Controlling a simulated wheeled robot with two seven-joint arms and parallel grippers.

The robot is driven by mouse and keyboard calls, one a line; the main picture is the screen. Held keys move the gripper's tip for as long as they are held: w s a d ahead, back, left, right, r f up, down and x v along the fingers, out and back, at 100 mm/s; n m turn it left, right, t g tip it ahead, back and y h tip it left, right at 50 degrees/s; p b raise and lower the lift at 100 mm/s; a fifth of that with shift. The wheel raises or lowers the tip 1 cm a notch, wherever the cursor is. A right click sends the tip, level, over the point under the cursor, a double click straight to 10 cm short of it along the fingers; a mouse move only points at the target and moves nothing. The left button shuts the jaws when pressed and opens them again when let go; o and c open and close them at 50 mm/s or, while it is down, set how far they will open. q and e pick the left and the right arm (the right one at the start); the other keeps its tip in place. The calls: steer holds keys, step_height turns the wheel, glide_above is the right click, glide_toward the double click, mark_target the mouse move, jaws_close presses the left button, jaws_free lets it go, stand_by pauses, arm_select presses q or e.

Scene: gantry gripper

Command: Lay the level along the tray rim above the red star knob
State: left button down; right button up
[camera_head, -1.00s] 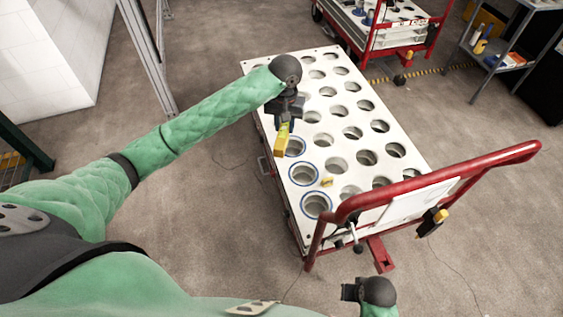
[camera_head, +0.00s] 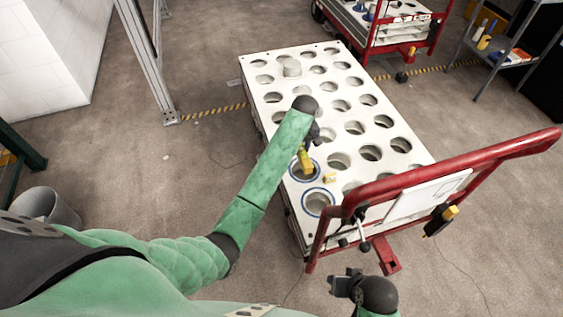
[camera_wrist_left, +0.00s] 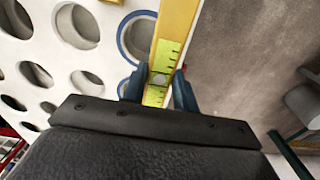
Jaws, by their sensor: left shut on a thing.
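The yellow level (camera_head: 305,160) is in my left gripper (camera_head: 311,141), over the near left part of the white tray top (camera_head: 328,116). In the left wrist view, the level (camera_wrist_left: 171,40) has a yellow-green scale face and sits between the two blue-grey fingertips (camera_wrist_left: 158,88). It lies lengthwise along the tray edge there, beside a blue-ringed hole; I cannot tell whether it touches the tray. I cannot make out the red star knob. My right gripper (camera_head: 340,285) is low in the head view, away from the tray, its jaws unclear.
A red cart handle (camera_head: 455,165) rises at the near right, with a black lever (camera_head: 360,232) below it. A white cylinder (camera_head: 292,67) stands at the tray's far end. A small yellow piece (camera_head: 329,178) lies near two blue-ringed holes. A bin (camera_head: 65,207) stands left.

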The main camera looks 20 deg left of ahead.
arm_select(q)
steer(key=shift+s+d+f, duration=0.1)
steer(key=shift+s+f, duration=0.1)
steer(key=shift+f, duration=0.7)
steer(key=w+a+f, duration=0.2)
steer(key=a, duration=0.1)
steer(key=w+a+f, duration=0.2)
steer(key=a, duration=0.1)
steer(key=w+a+f, duration=0.2)
steer(key=a+f, duration=0.1)
steer(key=shift+a, duration=0.3)
steer(key=shift+f+p, duration=0.4)
steer(key=shift+f, duration=1.55)
arm_select(e)
steer(key=shift+d+v, duration=0.2)
steer(key=shift+v, duration=0.8)
arm_select(q)
steer(key=shift+f, duration=0.15)
arm_select(e)
steer(key=shift+f, duration=0.1)
arm_select(q)
steer(key=c, duration=1.1)
jaws_free()
arm_select(e)
steer(key=shift+w, duration=0.1)
